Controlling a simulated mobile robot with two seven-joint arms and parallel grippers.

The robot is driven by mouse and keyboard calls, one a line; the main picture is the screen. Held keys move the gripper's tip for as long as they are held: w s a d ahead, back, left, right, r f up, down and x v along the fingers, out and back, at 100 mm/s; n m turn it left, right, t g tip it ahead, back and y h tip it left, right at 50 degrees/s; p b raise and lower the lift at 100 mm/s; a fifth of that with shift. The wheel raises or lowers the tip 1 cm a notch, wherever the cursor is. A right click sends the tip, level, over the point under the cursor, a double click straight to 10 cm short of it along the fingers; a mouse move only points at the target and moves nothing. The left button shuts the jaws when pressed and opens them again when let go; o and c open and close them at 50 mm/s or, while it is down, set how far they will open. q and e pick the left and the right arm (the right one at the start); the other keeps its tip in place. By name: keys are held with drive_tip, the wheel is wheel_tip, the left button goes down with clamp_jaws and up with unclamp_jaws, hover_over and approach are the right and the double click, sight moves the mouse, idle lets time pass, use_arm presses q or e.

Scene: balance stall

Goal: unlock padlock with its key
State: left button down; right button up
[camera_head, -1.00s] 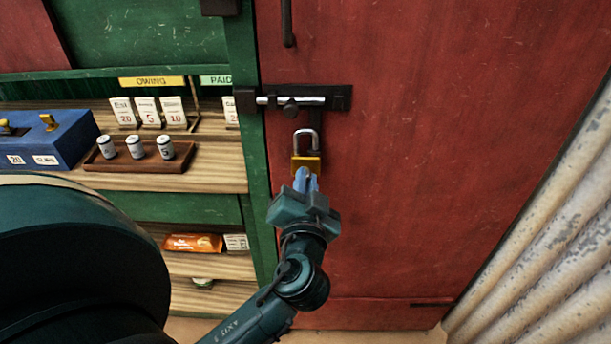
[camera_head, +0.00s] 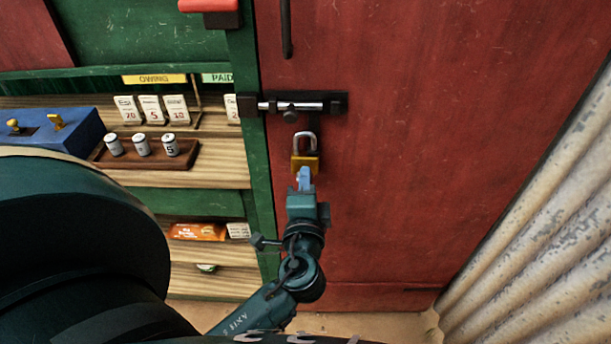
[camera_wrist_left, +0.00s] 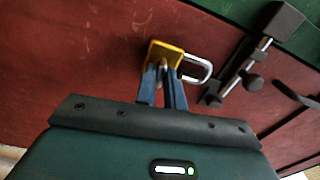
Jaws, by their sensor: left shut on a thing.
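The brass padlock (camera_head: 304,162) with its steel shackle (camera_head: 304,140) is at the red door, below the sliding bolt (camera_head: 295,106). It also shows in the left wrist view (camera_wrist_left: 155,50). I cannot tell whether the shackle is locked or released. My left gripper (camera_head: 304,176) is directly below the padlock, its blue fingers pointing up at the underside. In the left wrist view the fingers (camera_wrist_left: 163,82) are shut on a small brownish piece (camera_wrist_left: 163,64), apparently the key, against the padlock. The rest of the key is hidden. My right gripper is not in view.
Left of the green post (camera_head: 255,170) are shelves with a blue box (camera_head: 75,130), a brown tray (camera_head: 185,157) of small cylinders, and price cards (camera_head: 152,110). A door handle (camera_head: 286,28) is above the bolt. Corrugated metal (camera_head: 540,210) stands at the right.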

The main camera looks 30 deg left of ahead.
use_arm(q)
drive_tip(key=shift+r+m, duration=0.15)
drive_tip(key=shift+m, duration=0.25)
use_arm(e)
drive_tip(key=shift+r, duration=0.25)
use_arm(q)
drive_tip(key=shift+m+p, duration=0.3)
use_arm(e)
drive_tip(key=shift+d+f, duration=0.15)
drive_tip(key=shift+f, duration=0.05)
use_arm(q)
drive_tip(key=c, duration=1.5)
unclamp_jaws()
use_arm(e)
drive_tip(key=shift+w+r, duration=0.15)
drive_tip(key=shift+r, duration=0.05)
